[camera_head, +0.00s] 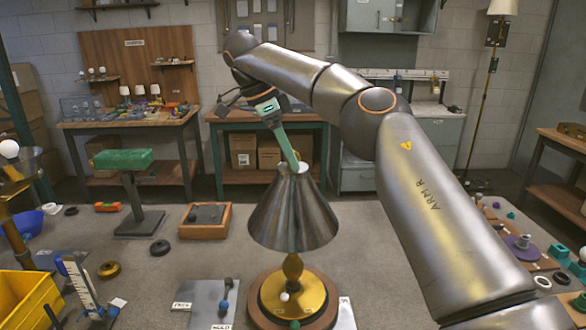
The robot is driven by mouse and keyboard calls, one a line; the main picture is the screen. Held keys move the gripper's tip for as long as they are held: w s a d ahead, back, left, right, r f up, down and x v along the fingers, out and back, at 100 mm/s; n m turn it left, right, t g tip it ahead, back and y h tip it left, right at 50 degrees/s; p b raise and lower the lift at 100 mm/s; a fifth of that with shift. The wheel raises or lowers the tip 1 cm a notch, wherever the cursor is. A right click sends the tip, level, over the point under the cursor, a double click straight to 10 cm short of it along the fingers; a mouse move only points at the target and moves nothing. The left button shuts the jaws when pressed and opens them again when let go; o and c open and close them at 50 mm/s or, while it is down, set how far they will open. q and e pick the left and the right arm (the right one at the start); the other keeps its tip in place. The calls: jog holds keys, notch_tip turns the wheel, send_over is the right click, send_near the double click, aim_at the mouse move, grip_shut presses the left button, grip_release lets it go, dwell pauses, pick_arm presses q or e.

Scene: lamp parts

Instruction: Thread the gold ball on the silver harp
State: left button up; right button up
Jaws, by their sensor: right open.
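A dark metallic cone-shaped lampshade (293,215) sits upright over a gold lamp stem (292,267) on a round gold and brown base (288,296). The silver harp is not visible; the shade covers that area. My right gripper (296,168) points down at the top opening of the shade. It is open, and its tips are small and partly hidden by the rim. I cannot make out the gold ball at the gripper or at the shade's top. My left gripper is out of view.
A grey plate (203,300) with dark blue balls and labels lies left of the base. A green-topped stand (125,160), a wooden tray (206,221) and a yellow bin (22,300) stand further left. Small coloured parts (524,242) lie at right. Bare tabletop lies around the shade.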

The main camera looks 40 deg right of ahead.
jog(key=n, duration=0.2)
jog(key=n+t, duration=0.1)
jog(key=n, duration=0.1)
jog(key=shift+s+r, duration=0.1)
jog(key=shift+s, duration=0.1)
jog(key=n+t, duration=0.1)
jog(key=n, duration=0.1)
jog(key=shift+s+n, duration=0.1)
jog(key=shift+n, duration=0.2)
jog(key=n+t, duration=0.1)
jog(key=n, duration=0.3)
jog(key=n+t, duration=0.1)
jog(key=shift+s+n+t, duration=0.25)
jog(key=shift+n+t, duration=0.05)
jog(key=shift+n, duration=0.1)
jog(key=n, duration=0.2)
jog(key=n+t+y, duration=0.1)
jog(key=n, duration=0.2)
jog(key=shift+s+d+y, duration=0.1)
jog(key=shift+d+y, duration=0.1)
jog(key=shift+y, duration=0.1)
jog(key=n+y, duration=0.1)
jog(key=n, duration=0.2)
jog(key=n+t+y, duration=0.1)
jog(key=n, duration=0.2)
jog(key=shift+d, duration=0.15)
jog(key=shift+c, duration=0.4)
grip_shut()
